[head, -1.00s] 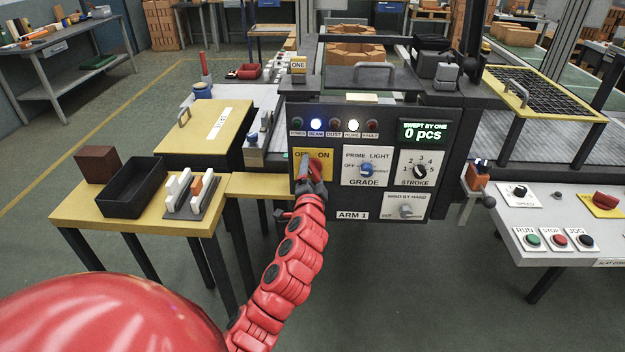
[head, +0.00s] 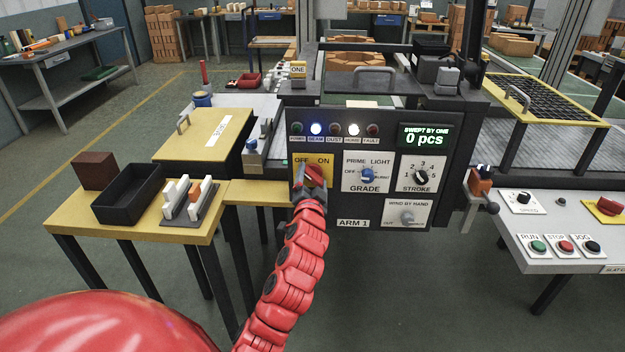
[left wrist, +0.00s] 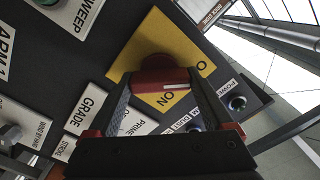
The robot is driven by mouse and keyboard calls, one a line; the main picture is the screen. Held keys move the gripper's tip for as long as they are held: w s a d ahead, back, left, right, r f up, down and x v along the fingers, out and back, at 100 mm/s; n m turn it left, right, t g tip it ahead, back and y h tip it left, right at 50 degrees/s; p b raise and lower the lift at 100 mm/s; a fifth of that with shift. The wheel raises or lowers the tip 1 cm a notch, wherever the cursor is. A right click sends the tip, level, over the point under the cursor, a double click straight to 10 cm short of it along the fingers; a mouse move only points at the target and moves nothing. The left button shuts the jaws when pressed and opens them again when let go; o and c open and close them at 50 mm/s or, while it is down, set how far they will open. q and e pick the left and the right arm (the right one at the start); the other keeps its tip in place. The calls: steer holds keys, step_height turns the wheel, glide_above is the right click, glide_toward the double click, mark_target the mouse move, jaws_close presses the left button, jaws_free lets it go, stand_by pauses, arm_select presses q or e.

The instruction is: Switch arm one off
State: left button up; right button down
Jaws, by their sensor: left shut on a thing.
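The ARM 1 panel (head: 390,205) stands at centre. Its yellow OFF/ON plate (head: 326,160) is at the upper left. A red rotary knob (head: 315,174) sits on this plate. My left gripper (head: 306,181) is at the knob, with its fingers shut on the knob's sides. In the left wrist view the red knob (left wrist: 150,78) is between the two fingers (left wrist: 155,95), and its white mark lies near the ON lettering; the exact setting is hard to tell. The BEAM lamp (head: 316,128) and HOME lamp (head: 353,129) are lit. The display (head: 425,136) reads 0 pcs. My right gripper is not in view.
The GRADE knob (head: 368,175), STROKE knob (head: 420,175) and hand-wind knob (head: 407,216) are close to the right of the switch. A yellow table (head: 190,235) with a black tray (head: 128,194) stands left. A console (head: 575,222) with buttons stands right.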

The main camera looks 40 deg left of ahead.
arm_select(q)
steer(key=o, duration=1.1)
steer(key=shift+o, duration=0.2)
steer(key=p+v, duration=0.5)
steer(key=v, duration=1.2)
steer(key=shift+s, duration=0.25)
steer(key=shift+w+d, duration=0.1)
